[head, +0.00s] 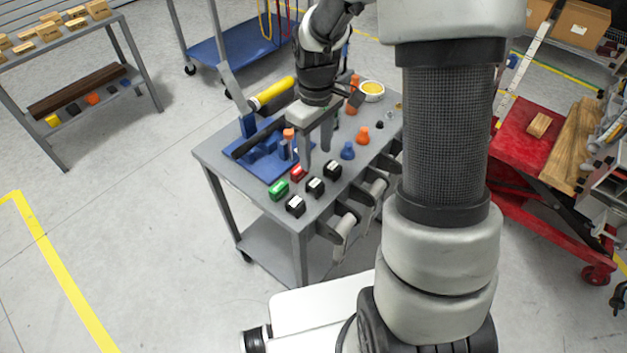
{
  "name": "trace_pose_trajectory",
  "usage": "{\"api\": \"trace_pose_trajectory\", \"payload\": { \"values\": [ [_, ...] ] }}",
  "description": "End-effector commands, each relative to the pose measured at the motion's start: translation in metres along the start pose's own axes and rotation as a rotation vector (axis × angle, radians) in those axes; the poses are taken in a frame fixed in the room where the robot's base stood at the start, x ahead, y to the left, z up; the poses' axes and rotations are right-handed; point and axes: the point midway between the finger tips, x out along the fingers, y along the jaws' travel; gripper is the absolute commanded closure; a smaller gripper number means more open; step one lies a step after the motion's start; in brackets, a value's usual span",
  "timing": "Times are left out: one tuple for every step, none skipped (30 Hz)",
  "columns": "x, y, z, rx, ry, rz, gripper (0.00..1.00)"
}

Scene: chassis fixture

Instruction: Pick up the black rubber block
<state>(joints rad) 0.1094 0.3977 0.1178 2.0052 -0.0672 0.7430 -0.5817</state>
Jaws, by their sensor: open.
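Three small black blocks with pale labels on top sit on the grey cart top (215,160) near its front edge: a front one (295,206), a middle one (315,187) and a rear one (332,170). I cannot tell which is rubber. My gripper (316,157) points down over the cart, just behind the black blocks, with its fingers apart and nothing visible between them. The rear black block is nearest to its fingertips. Their exact height above the top is unclear.
A green block (278,188) and a red block (298,173) sit left of the black ones. Behind them is a blue fixture (262,165) with a yellow-handled lever (274,92). Blue (348,150) and orange (362,135) pieces stand to the right. The cart's left front corner is clear.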

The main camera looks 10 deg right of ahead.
Motion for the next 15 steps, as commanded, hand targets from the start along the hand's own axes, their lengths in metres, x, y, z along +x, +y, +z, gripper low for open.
{"api": "trace_pose_trajectory", "payload": {
  "values": [
    [0.015,-0.001,0.001,0.0,-0.004,-0.003,0.52],
    [0.021,-0.001,0.001,0.0,-0.003,-0.003,0.52],
    [0.03,-0.001,0.001,0.001,-0.003,-0.003,0.52],
    [0.036,-0.001,0.001,0.001,-0.003,-0.003,0.52],
    [0.042,-0.001,0.001,0.002,-0.003,-0.003,0.52],
    [0.049,-0.001,0.001,0.002,-0.003,-0.002,0.52],
    [0.054,-0.001,0.001,0.002,-0.003,-0.002,0.52],
    [0.058,-0.001,0.001,0.002,-0.002,-0.002,0.52],
    [0.062,-0.001,0.001,0.002,-0.002,-0.001,0.52],
    [0.065,-0.001,0.001,0.002,-0.002,-0.001,0.52],
    [0.067,-0.001,0.0,0.002,-0.001,-0.001,0.52],
    [0.069,0.0,0.0,0.002,0.0,0.0,0.52],
    [0.07,0.0,0.0,0.002,0.0,0.0,0.52],
    [0.071,0.0,0.0,0.002,0.0,0.0,0.52],
    [0.074,-0.001,0.0,0.002,0.0,0.0,0.52]
  ]
}}
